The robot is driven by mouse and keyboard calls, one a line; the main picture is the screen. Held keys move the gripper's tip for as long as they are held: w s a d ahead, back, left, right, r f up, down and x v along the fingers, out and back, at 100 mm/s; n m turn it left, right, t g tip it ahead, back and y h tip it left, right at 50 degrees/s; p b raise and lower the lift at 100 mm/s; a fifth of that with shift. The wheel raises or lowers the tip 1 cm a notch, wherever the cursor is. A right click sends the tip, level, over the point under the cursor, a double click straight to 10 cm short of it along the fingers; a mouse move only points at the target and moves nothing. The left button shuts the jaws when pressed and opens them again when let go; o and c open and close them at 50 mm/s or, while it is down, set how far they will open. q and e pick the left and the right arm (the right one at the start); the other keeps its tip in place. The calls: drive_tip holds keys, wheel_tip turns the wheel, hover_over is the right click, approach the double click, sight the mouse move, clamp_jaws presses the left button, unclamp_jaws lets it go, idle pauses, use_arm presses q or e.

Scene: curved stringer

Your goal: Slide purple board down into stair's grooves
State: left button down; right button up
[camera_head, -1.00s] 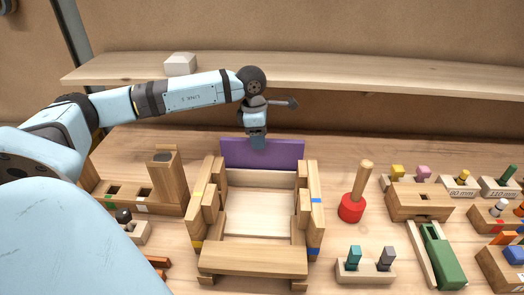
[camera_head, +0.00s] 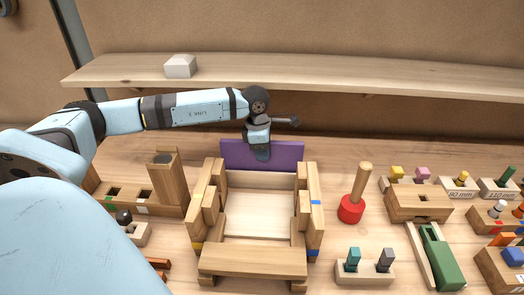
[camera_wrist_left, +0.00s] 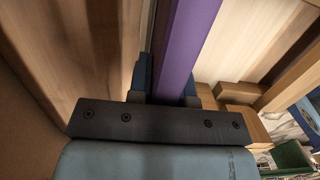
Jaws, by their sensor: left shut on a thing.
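The purple board (camera_head: 230,155) stands upright across the back end of the wooden stair frame (camera_head: 206,215), between its two side stringers. My left gripper (camera_head: 263,152) is shut on the board's top edge near its middle. In the left wrist view the purple board (camera_wrist_left: 184,45) runs between the blue fingers of my left gripper (camera_wrist_left: 168,85). The board's lower edge is at the back of the frame; how far it sits in the grooves is hidden. A wooden tread (camera_head: 252,260) spans the front of the frame. My right gripper is not in view.
A red-based mallet (camera_head: 351,208) stands right of the frame. A wooden block with holes (camera_head: 165,185) stands left. Peg blocks (camera_head: 365,271) and a green tool (camera_head: 442,255) lie to the right. A shelf (camera_head: 330,75) with a white box (camera_head: 180,66) runs behind.

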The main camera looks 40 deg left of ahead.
use_arm(q)
wheel_tip(320, 180, up, 19)
drive_tip(key=s+d+f+p, duration=0.1)
drive_tip(key=s+d+p, duration=0.2)
drive_tip(key=s+d, duration=0.6)
drive_tip(key=shift+s+d, duration=0.15)
drive_tip(key=shift+s, duration=0.9)
wheel_tip(320, 180, down, 6)
drive_tip(key=b, duration=0.5)
drive_tip(key=shift+r, duration=0.1)
